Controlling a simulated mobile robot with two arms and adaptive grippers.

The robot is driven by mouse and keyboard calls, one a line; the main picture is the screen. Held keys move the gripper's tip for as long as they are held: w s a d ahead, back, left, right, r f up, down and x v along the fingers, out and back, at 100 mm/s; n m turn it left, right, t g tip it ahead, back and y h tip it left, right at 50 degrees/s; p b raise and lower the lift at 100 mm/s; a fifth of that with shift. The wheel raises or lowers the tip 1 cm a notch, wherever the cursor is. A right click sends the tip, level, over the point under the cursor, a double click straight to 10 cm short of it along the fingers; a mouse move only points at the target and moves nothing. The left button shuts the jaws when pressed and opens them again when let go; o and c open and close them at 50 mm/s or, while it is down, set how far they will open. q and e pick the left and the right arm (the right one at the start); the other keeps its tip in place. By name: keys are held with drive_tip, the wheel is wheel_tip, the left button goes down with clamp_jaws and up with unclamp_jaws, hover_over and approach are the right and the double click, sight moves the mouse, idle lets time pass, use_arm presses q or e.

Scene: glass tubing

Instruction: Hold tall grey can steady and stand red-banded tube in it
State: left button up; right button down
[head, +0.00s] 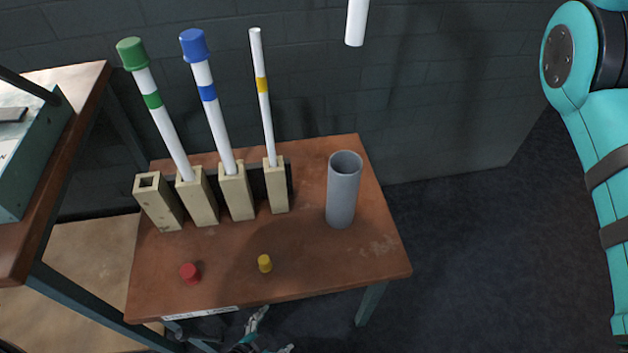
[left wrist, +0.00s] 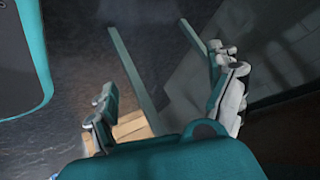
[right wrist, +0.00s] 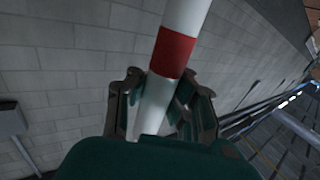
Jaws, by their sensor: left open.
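The tall grey can (head: 342,195) stands upright and open-topped at the right of the small brown table. The red-banded tube (right wrist: 180,50) is white with a red band and runs between the fingers of my right gripper (right wrist: 160,108), which is shut on it beside the band. In the head view a white tube end (head: 356,22) hangs at the top, above and apart from the can; its band is out of that view. My left gripper (head: 270,332) is open and empty, low at the table's front edge, away from the can. The left wrist view shows its spread fingers (left wrist: 170,105).
Several beige holders (head: 158,203) line the table's back left; three hold the green-capped (head: 165,125), blue-capped (head: 212,110) and yellow-banded (head: 263,100) tubes, and the leftmost is empty. Red (head: 190,272) and yellow (head: 265,263) caps lie in front. A higher bench (head: 85,95) stands left.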

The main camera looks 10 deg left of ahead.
use_arm(q)
drive_tip(key=s+d+r+m+t+h, duration=0.1)
drive_tip(key=s+d+r+m+h, duration=0.2)
drive_tip(key=d+r+m+h, duration=0.65)
wheel_tip(320, 180, up, 27)
drive_tip(key=m+t, duration=0.2)
drive_tip(key=m, duration=2.5)
hover_over(329, 201)
drive_tip(key=s+v, duration=0.1)
drive_tip(key=v, duration=0.3)
drive_tip(key=shift+w+d+n, duration=0.15)
drive_tip(key=shift+n, duration=0.1)
drive_tip(key=shift+w, duration=0.2)
wheel_tip(329, 201, down, 7)
drive_tip(key=x, duration=0.7)
drive_tip(key=shift+w+f, duration=0.2)
drive_tip(key=shift+f, duration=0.05)
drive_tip(key=shift+c, duration=0.5)
